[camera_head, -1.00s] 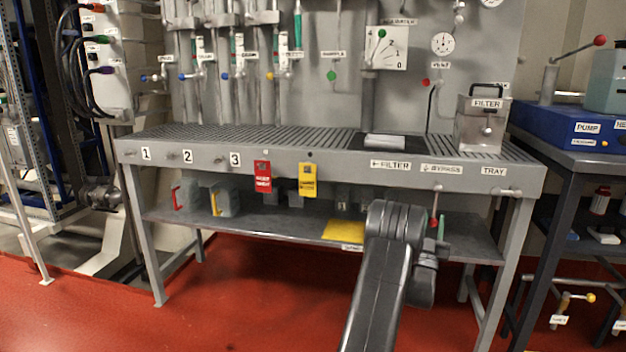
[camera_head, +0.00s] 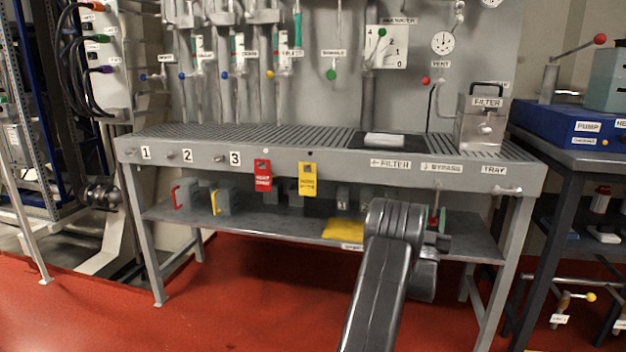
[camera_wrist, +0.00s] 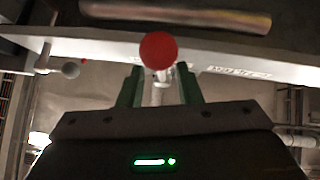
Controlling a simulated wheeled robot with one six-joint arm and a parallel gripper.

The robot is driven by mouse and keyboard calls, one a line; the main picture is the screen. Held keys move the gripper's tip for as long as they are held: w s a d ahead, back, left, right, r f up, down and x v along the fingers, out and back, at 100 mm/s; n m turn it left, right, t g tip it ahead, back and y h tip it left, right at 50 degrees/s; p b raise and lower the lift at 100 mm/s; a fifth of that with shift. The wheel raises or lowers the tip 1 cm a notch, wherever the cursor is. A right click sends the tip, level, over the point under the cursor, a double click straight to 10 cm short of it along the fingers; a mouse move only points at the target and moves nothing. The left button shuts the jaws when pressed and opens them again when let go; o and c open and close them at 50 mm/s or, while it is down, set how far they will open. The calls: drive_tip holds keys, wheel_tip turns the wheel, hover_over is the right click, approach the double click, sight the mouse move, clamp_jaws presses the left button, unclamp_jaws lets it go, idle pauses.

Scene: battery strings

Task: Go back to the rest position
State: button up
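My gripper (camera_wrist: 160,90) shows in the wrist view with its two green fingers apart. A red ball knob (camera_wrist: 158,50) on a grey stem appears between and past the fingertips. I see gaps between the stem and both fingers. In the head view my arm reaches up to the front of the grey bench (camera_head: 330,168), under the BYPASS label (camera_head: 441,167). My gripper is mostly hidden there behind my own wrist.
The lower shelf (camera_head: 280,222) holds a yellow piece (camera_head: 343,230) and grey blocks with red and yellow handles. Red (camera_head: 263,176) and yellow tags (camera_head: 308,179) hang on the bench front. A dark side table (camera_head: 575,160) stands at the right. The red floor in front is clear.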

sight(434, 209)
drive_tip(key=x, duration=0.3)
drive_tip(key=shift+w+a+r, duration=0.1)
drive_tip(key=shift+a+m+g+h, duration=0.2)
drive_tip(key=shift+m+g+h, duration=0.35)
drive_tip(key=shift+m+h, duration=0.4)
drive_tip(key=shift+a+m+g+h, duration=0.25)
drive_tip(key=shift+m+g+h, duration=0.4)
drive_tip(key=shift+m, duration=0.5)
drive_tip(key=shift+a, duration=0.15)
